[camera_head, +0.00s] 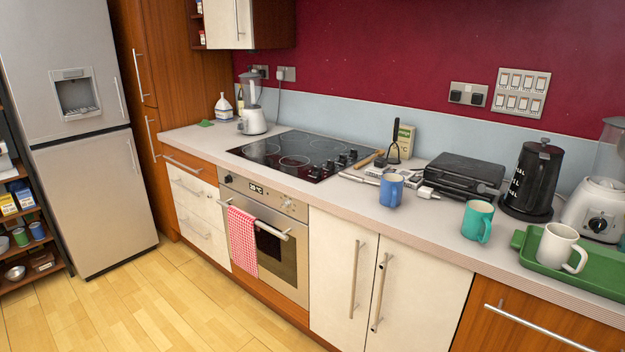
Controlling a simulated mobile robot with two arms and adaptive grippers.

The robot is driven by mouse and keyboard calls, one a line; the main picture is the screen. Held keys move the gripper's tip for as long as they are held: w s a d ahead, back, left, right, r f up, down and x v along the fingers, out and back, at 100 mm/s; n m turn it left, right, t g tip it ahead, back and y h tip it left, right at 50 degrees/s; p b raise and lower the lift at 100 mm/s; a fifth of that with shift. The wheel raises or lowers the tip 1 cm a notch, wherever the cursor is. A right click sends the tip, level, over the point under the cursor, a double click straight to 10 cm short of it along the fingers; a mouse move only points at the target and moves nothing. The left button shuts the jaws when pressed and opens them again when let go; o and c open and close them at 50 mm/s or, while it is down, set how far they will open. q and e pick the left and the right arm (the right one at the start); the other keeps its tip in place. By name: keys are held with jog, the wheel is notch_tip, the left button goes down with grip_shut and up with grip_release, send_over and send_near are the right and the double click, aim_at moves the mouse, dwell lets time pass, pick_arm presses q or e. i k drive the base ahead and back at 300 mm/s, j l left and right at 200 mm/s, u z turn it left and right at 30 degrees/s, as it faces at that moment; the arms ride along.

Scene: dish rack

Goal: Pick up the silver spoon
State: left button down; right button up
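I cannot make out a silver spoon for certain. A thin, light-coloured utensil (358,178) lies on the counter just right of the hob, left of the blue mug (391,190); it is too small to tell what it is. A wooden utensil (370,159) lies behind it. Neither of my grippers is in view.
The counter (435,228) runs along the wall. On it stand a hob (305,152), a teal mug (478,221), a black appliance (463,172), a black kettle (533,180), a green tray (530,254) with a white mug (558,246), and a blender (598,205). The wooden floor (150,305) is clear.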

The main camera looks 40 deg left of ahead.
aim_at(348, 174)
jog(key=u, duration=0.85)
jog(key=i, duration=0.2)
